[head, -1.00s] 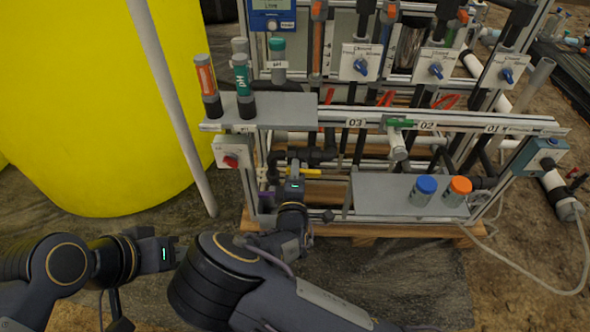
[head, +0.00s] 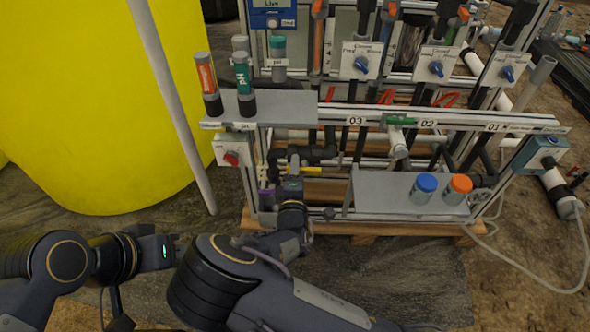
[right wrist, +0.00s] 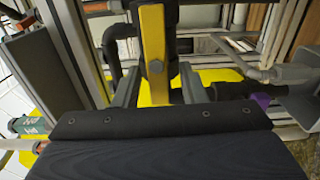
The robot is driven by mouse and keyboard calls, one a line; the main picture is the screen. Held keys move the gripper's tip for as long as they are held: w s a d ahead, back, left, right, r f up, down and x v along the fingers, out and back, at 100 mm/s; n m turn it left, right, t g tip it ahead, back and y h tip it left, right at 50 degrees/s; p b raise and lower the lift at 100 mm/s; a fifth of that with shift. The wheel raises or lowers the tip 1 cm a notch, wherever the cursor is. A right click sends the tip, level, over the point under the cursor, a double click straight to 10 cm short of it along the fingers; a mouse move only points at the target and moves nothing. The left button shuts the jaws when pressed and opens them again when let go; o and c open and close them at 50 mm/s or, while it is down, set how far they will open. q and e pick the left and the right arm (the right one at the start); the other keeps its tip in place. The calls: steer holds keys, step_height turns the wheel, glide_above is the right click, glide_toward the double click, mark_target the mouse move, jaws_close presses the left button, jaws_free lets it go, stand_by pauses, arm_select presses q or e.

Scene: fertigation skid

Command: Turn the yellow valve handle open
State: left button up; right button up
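The yellow valve handle (head: 305,170) sits low on the left of the skid, on dark pipework. In the head view my right gripper (head: 293,160) is at it and covers part of it. In the right wrist view the yellow handle (right wrist: 153,48) runs upright between the two grey fingers of my right gripper (right wrist: 157,82). The fingers are apart, with a gap on each side of the handle. My left gripper (head: 174,251) is low at the left, away from the skid; its fingertips are partly hidden by my right arm.
A grey shelf (head: 385,196) with a blue-capped jar (head: 424,190) and an orange-capped jar (head: 457,190) stands right of the handle. Above is a rail (head: 470,125) with a green-handled valve (head: 399,121). A red-knobbed box (head: 232,151) and yellow tank (head: 90,100) are left.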

steer(key=s+p, duration=0.2)
steer(key=s, duration=0.5)
steer(key=shift+s, duration=0.4)
